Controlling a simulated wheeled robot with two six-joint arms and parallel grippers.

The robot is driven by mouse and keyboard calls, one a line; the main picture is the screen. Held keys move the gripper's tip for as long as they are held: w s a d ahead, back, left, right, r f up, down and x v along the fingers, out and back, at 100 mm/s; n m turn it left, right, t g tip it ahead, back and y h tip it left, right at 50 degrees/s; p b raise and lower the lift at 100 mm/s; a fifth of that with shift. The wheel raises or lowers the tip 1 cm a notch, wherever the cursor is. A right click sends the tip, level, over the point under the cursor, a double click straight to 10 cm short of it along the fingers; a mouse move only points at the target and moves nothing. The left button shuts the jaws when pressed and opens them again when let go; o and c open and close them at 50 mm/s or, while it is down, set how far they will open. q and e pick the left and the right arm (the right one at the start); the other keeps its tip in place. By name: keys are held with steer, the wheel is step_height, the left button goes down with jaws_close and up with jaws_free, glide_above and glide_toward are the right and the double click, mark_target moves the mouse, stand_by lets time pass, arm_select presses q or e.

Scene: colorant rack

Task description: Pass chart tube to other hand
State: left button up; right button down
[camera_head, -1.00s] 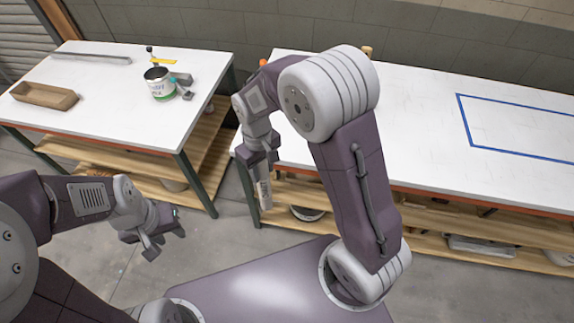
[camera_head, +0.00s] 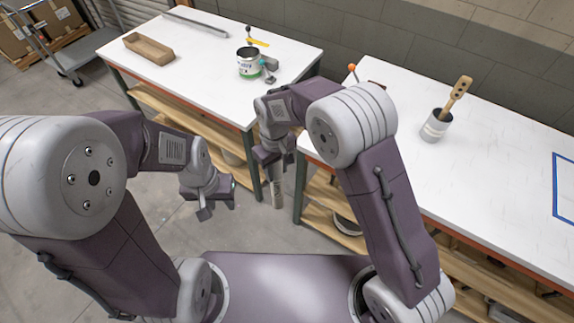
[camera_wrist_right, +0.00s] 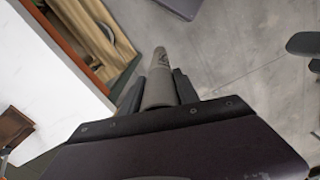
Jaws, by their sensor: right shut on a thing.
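My right gripper (camera_head: 272,163) is shut on the chart tube (camera_head: 277,190), a slim grey cylinder that hangs nearly upright below the fingers, over the gap between the two tables. In the right wrist view the tube (camera_wrist_right: 159,80) sticks out between both fingers; its gripped part is partly hidden. My left gripper (camera_head: 219,210) is to the left of the tube, apart from it, with its fingers spread and nothing between them. Dark parts that look like its fingers (camera_wrist_right: 305,52) show at the right edge of the right wrist view.
The left table (camera_head: 203,62) bears a wooden tray (camera_head: 148,48), a grey bar (camera_head: 196,24) and a labelled can (camera_head: 248,66). On the right table (camera_head: 500,143) stands a grey pot (camera_head: 435,127) with a wooden handle in it. Grey floor lies below the grippers.

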steer(key=d+r, duration=1.1)
steer(key=r, duration=0.2)
steer(key=a+f+n, duration=0.5)
steer(key=f, duration=0.8)
steer(key=s+d+r+m, duration=0.5)
steer(key=d+r+m, duration=0.2)
steer(key=r+m, duration=0.15)
steer(key=w+a+m, duration=0.5)
steer(key=w+a, duration=0.2)
steer(key=a, duration=0.2)
steer(key=s+d+f+n, duration=0.1)
steer(key=f+n, duration=0.3)
steer(key=n, duration=0.5)
steer(key=s+d+f+n, duration=0.2)
steer(key=d+f+n, duration=0.1)
steer(key=n, duration=0.5)
steer(key=shift+d+f+n, duration=0.25)
steer(key=shift+f+n, duration=0.1)
steer(key=shift+f, duration=0.35)
